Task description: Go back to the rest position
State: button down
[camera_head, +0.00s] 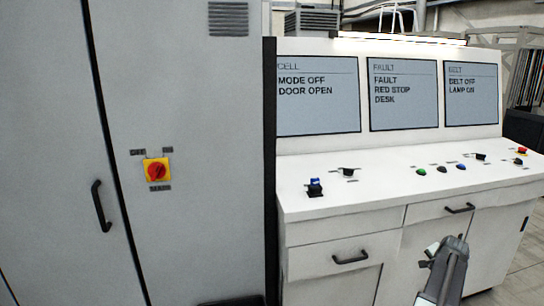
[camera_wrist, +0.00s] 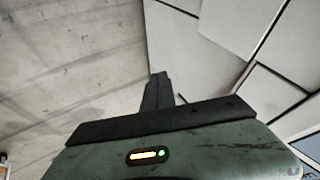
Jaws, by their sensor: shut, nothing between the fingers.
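My gripper (camera_wrist: 158,82) shows in the wrist view with its dark fingers together and nothing between them. In that view the fingers stand out against a concrete floor (camera_wrist: 65,60) and pale panels (camera_wrist: 225,25). In the head view part of my arm (camera_head: 445,272) shows at the lower right, in front of the white control desk (camera_head: 330,213). Whether it touches the desk front cannot be told. No separate object of the task is in view.
A tall grey cabinet (camera_head: 195,80) with a red-and-yellow rotary switch (camera_head: 157,171) and a black handle (camera_head: 102,206) stands at the left. The desk has drawer handles (camera_head: 350,257), buttons, a red knob (camera_head: 522,150) and screens; the middle one (camera_head: 403,95) reads "FAULT RED STOP DESK". Floor (camera_head: 522,268) shows at the right.

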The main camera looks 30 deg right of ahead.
jog(key=w+a+f+n+y+p, duration=0.1)
jog(key=w+a+n, duration=0.2)
jog(key=w+a, duration=0.7)
jog(key=w+a+n+y, duration=0.25)
jog(key=w+a, duration=0.35)
jog(key=a, duration=0.8)
jog(key=w+a+f+n+y+p, duration=0.1)
jog(key=w+a+n, duration=0.3)
jog(key=w+a, duration=0.6)
jog(key=s+a+n+g, duration=0.1)
jog(key=a+n, duration=0.2)
jog(key=a, duration=1)
jog(key=s+a+n+g+y+p, duration=0.1)
jog(key=a+n, duration=0.3)
jog(key=a, duration=1)
jog(key=s+a+n+g, duration=0.2)
jog(key=s+a+n, duration=0.1)
jog(key=a, duration=1.1)
jog(key=shift+s+r+n, duration=0.2)
jog(key=shift+r+n, duration=0.15)
